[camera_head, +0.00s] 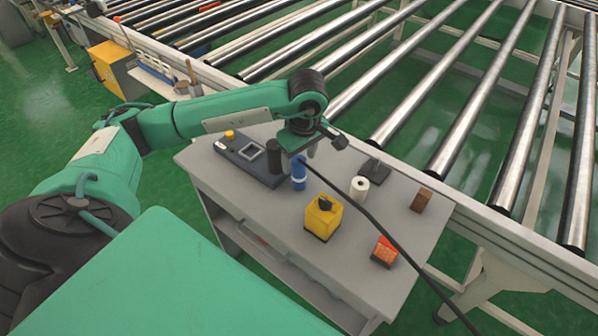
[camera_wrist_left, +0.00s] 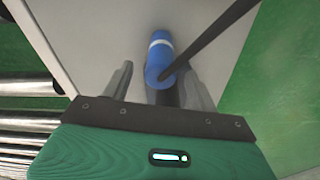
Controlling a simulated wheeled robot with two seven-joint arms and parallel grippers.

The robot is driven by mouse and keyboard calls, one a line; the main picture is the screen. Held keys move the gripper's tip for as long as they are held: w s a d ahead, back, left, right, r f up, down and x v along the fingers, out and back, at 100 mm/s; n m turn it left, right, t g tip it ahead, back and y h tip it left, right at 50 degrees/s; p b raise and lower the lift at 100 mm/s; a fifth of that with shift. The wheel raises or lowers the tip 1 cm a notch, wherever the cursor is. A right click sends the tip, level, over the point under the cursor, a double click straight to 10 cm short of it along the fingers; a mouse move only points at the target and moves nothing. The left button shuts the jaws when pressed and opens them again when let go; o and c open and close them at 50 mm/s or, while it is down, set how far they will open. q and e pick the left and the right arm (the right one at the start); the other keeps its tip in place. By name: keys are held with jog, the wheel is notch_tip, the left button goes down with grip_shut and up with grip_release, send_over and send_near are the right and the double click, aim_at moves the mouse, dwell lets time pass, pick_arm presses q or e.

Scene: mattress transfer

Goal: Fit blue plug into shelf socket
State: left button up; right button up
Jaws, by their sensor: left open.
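The blue plug (camera_head: 299,179) stands upright on the grey table, with a pale band around it. A black cable (camera_head: 378,228) runs from the plug's top toward the lower right. My left gripper (camera_head: 305,151) is open just above the plug. In the left wrist view the plug (camera_wrist_left: 158,55) shows between and beyond the two open fingertips of my left gripper (camera_wrist_left: 158,85), and the cable crosses to the upper right. I cannot tell whether the fingers touch the plug. I cannot clearly identify a shelf socket. My right gripper is not in view.
The grey table (camera_head: 280,215) also holds a dark panel (camera_head: 249,152), a black cylinder (camera_head: 273,156), a yellow box (camera_head: 323,217), a white roll (camera_head: 359,189), a brown block (camera_head: 421,200) and a red-orange box (camera_head: 384,251). A metal roller conveyor (camera_head: 470,88) lies behind.

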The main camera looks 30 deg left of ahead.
aim_at(299, 174)
pick_arm(q)
jog(key=f, duration=0.4)
jog(key=shift+a+f+p, duration=0.15)
jog(key=shift+a+p, duration=0.1)
jog(key=shift+p, duration=0.05)
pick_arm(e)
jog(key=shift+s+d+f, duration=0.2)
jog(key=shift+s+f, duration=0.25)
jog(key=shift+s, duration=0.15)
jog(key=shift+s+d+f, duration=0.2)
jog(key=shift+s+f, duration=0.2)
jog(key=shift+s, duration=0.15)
pick_arm(q)
jog(key=shift+c, duration=0.5)
jog(key=c, duration=1)
jog(key=shift+c, duration=0.7)
jog(key=shift+r, duration=0.25)
